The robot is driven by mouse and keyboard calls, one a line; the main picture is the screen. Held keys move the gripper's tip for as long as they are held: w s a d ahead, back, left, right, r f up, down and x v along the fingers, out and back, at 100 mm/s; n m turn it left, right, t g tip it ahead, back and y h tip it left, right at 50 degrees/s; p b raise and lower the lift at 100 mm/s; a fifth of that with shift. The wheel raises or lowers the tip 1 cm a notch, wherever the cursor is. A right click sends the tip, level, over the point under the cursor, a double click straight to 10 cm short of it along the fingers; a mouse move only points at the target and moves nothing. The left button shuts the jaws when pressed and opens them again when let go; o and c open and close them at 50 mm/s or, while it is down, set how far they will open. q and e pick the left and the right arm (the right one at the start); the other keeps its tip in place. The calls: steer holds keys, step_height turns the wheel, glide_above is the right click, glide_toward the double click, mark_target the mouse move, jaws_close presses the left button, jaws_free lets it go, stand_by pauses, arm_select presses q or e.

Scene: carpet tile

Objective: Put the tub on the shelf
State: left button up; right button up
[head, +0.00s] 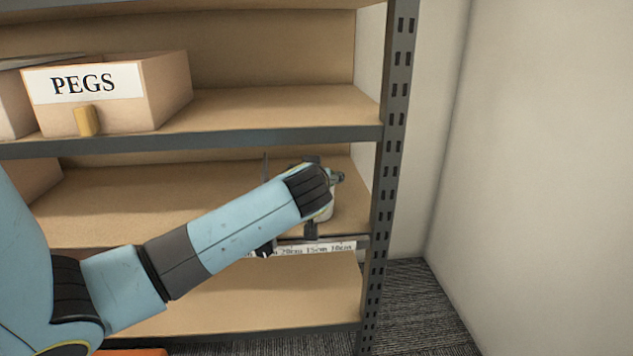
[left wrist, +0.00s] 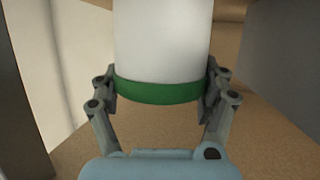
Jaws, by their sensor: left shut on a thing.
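The tub (left wrist: 162,45) is white with a green band at its near end, and it fills the top middle of the left wrist view. My left gripper (left wrist: 161,90) is shut on it, one finger on each side of the band. In the head view the tub is mostly hidden behind my left wrist, with a small white part (head: 325,212) showing. My left arm reaches into the right end of the middle shelf (head: 150,205), above its board near the front edge. I cannot tell whether the tub touches the board. My right gripper is not in view.
A box labelled PEGS (head: 165,90) stands on the shelf above, at the left. A grey slotted post (head: 386,180) closes the right front corner. A ruler-like strip (head: 315,248) runs along the shelf edge. The middle shelf's centre is clear.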

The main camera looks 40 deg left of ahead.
arm_select(q)
steer(key=shift+w+r, duration=0.1)
steer(key=shift+r, duration=0.05)
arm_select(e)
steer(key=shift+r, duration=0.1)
arm_select(q)
steer(key=o, duration=1.7)
steer(key=shift+c, duration=0.2)
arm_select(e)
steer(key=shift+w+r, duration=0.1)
arm_select(q)
steer(key=shift+s+d+r, duration=0.1)
steer(key=shift+s+d, duration=0.15)
steer(key=p+v, duration=0.4)
steer(key=v, duration=0.7)
steer(key=shift+s, duration=0.15)
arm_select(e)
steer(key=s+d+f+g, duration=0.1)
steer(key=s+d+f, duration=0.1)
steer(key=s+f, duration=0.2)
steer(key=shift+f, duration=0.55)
arm_select(q)
steer(key=shift+d, duration=0.1)
